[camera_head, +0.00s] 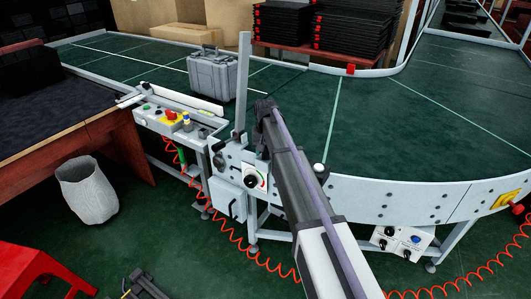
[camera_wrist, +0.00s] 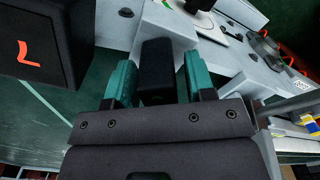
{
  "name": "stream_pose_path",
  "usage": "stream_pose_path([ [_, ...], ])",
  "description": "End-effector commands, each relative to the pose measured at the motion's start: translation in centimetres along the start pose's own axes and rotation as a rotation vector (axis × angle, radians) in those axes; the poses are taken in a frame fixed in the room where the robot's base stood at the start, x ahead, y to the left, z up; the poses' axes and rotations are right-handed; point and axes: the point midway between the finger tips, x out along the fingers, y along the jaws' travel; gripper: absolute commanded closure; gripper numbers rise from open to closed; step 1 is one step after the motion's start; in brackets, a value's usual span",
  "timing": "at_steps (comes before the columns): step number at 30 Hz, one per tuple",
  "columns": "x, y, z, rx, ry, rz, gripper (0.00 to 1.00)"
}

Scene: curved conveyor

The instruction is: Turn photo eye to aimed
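In the wrist view my gripper (camera_wrist: 159,60) has its two teal fingers apart, one on each side of a small black block. This block (camera_wrist: 157,72) looks like the photo eye head; a narrow gap shows at its right side, and I cannot tell whether the left finger touches it. In the head view my gripper (camera_head: 264,108) is at the conveyor's near edge, just right of an upright grey post (camera_head: 243,80). My arm hides most of the photo eye there, and its aim cannot be read.
A round dial (camera_head: 256,179) is on the conveyor side below my gripper. A grey case (camera_head: 212,75) stands on the green belt to the left. A control panel (camera_head: 172,119) is left of the post. A black box with an orange mark (camera_wrist: 38,48) is at the wrist view's left.

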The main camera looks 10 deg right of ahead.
Motion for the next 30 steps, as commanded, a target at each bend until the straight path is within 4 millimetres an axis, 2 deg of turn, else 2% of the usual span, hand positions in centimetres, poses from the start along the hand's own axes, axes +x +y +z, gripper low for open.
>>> stream_pose_path([
  [2,-0.01,0.0,0.0,0.0,0.0,0.0,0.58],
  [13,0.0,0.0,0.01,0.0,0.0,0.0,0.94],
  [22,0.01,0.0,0.01,0.035,0.0,0.0,0.94],
  [30,0.01,0.0,0.02,0.181,0.0,0.0,0.94],
])
